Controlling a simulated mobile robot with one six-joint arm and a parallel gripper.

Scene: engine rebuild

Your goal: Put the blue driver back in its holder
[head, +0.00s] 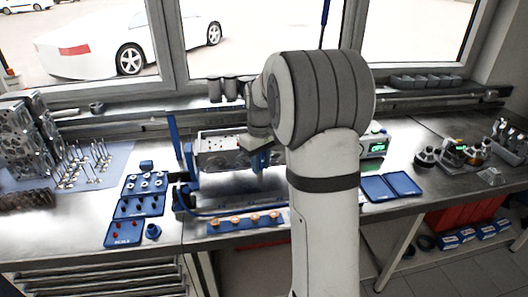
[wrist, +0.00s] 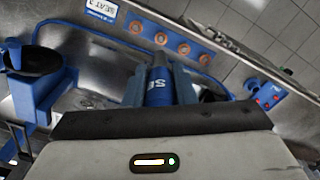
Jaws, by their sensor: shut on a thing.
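My gripper (wrist: 160,82) is shut on the blue driver (wrist: 158,92), which has white letters and a grey tip end. In the head view my gripper (head: 259,163) is over the steel bench, in front of the grey engine head, and the driver cannot be told apart from the fingers there. At the left of the wrist view stands a blue stand (wrist: 38,95) with a dark round opening. It may be the driver's holder, but I cannot tell. The driver is apart from it.
A blue strip with several copper-coloured rings (head: 245,222) lies at the bench's front edge. Blue trays of small parts (head: 138,207) lie left. A blue frame bar (head: 177,150) rises left of my gripper. Two blue trays (head: 390,187) lie right of my arm.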

